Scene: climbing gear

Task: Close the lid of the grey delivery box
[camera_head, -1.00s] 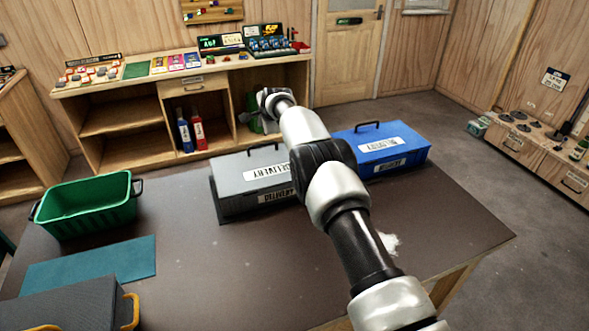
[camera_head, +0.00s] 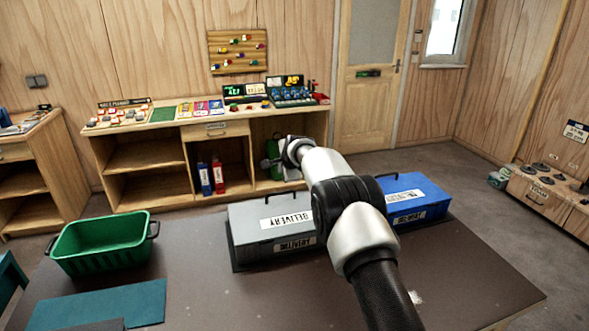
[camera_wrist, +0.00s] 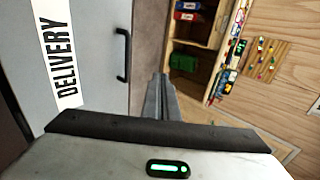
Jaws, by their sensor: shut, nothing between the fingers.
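The grey delivery box (camera_head: 247,216) stands on the dark table, its lid down flat on it as far as I can see. A white DELIVERY label is on the lid, and another label is on the front. My arm covers the box's right end. In the wrist view the grey lid (camera_wrist: 98,60) fills the left side, with its black handle (camera_wrist: 124,55) near the lid's edge. My gripper (camera_wrist: 163,78) is shut and empty. It is beside the lid's handle edge in that view, apart from the handle. In the head view it reaches past the box's far side.
A blue box (camera_head: 415,192) with a closed lid stands right of the grey box, partly behind my arm. A green crate (camera_head: 100,245) and a teal mat (camera_head: 100,303) are at the left. A wooden shelf unit (camera_head: 150,165) stands behind the table.

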